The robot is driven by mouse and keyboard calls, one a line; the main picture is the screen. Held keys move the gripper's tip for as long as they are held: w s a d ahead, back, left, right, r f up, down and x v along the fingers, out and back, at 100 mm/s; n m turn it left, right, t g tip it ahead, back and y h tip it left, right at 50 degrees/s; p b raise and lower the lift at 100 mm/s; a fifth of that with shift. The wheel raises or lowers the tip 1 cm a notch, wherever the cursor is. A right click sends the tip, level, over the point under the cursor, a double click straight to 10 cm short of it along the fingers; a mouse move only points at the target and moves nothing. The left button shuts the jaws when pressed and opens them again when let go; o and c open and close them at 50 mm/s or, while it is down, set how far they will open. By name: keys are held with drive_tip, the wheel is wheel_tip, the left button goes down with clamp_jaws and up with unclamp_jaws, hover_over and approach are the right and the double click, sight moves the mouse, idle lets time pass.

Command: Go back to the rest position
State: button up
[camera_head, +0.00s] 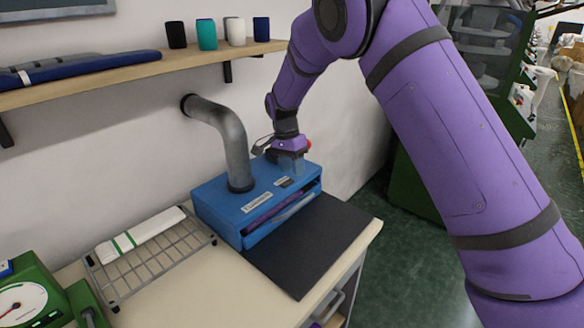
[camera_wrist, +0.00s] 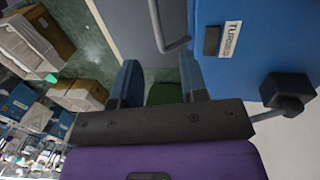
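My gripper (camera_head: 290,165) is at the end of my purple arm, over the back right part of the blue box (camera_head: 222,211) on the table. It points down; whether it touches the box top is unclear. In the wrist view my gripper (camera_wrist: 160,72) has its two fingers apart, with nothing between them but floor and something green behind. The blue box (camera_wrist: 262,45) fills the upper right of the wrist view, with a label and a black knob.
A grey pipe (camera_head: 232,140) bends from the wall into the box. A black mat (camera_head: 310,245) lies before it. A wire rack (camera_head: 150,262) with a white-green item and a green dial device (camera_head: 30,292) stand left. A shelf (camera_head: 100,77) holds cups above.

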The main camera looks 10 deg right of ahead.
drive_tip(key=s+d+r+n+t+y, duration=0.1)
drive_tip(key=s+d+r, duration=0.4)
drive_tip(key=r, duration=0.3)
drive_tip(key=s+d+r+n+t+y, duration=0.1)
drive_tip(key=s+d+r+n, duration=0.1)
drive_tip(key=s+d+r, duration=0.4)
drive_tip(key=s+d+r+n+t, duration=0.1)
drive_tip(key=s+d+r, duration=0.35)
drive_tip(key=r, duration=0.45)
drive_tip(key=s+d+r+n+t, duration=0.1)
drive_tip(key=s+d+n+t, duration=0.1)
drive_tip(key=s, duration=1)
drive_tip(key=s+d+r+n+t, duration=0.1)
drive_tip(key=s+d+n, duration=0.2)
drive_tip(key=s, duration=0.9)
drive_tip(key=shift+s+d+n+t, duration=0.3)
drive_tip(key=shift+s+d+t, duration=0.1)
drive_tip(key=shift+d, duration=0.15)
drive_tip(key=shift+c, duration=0.5)
